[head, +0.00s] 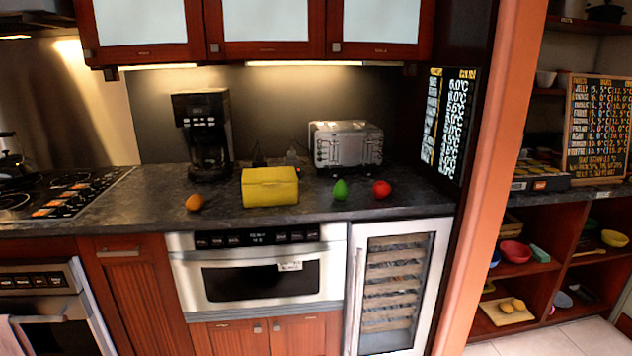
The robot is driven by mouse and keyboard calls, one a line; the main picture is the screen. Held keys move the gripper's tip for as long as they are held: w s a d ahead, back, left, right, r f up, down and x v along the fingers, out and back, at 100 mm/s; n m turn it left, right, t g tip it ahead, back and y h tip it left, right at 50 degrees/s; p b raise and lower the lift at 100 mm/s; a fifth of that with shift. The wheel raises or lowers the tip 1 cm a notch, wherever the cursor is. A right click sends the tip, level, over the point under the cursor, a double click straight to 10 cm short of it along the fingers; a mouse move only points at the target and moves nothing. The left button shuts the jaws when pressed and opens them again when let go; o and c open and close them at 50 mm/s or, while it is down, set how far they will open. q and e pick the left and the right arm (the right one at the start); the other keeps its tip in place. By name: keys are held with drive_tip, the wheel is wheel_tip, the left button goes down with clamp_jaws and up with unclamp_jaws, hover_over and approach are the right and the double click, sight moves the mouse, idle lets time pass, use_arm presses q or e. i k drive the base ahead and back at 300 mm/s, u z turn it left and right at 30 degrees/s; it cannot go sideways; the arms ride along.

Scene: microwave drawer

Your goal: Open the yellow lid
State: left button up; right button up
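A yellow box (270,192) sits on the dark countertop near its front edge, above the microwave drawer. Its yellow lid (269,174) forms the top part and looks closed. Neither of my grippers shows in the head view, so nothing is seen touching the box.
An orange fruit (194,202) lies left of the box; a green fruit (340,189) and a red fruit (381,188) lie right. A coffee maker (204,135) and a toaster (345,145) stand behind. The microwave drawer (259,277) is shut below. Counter (228,213) before the box is narrow but clear.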

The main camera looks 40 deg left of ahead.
sight(271, 175)
drive_tip(key=z, duration=0.1)
drive_tip(key=i, duration=0.9)
drive_tip(key=u, duration=0.35)
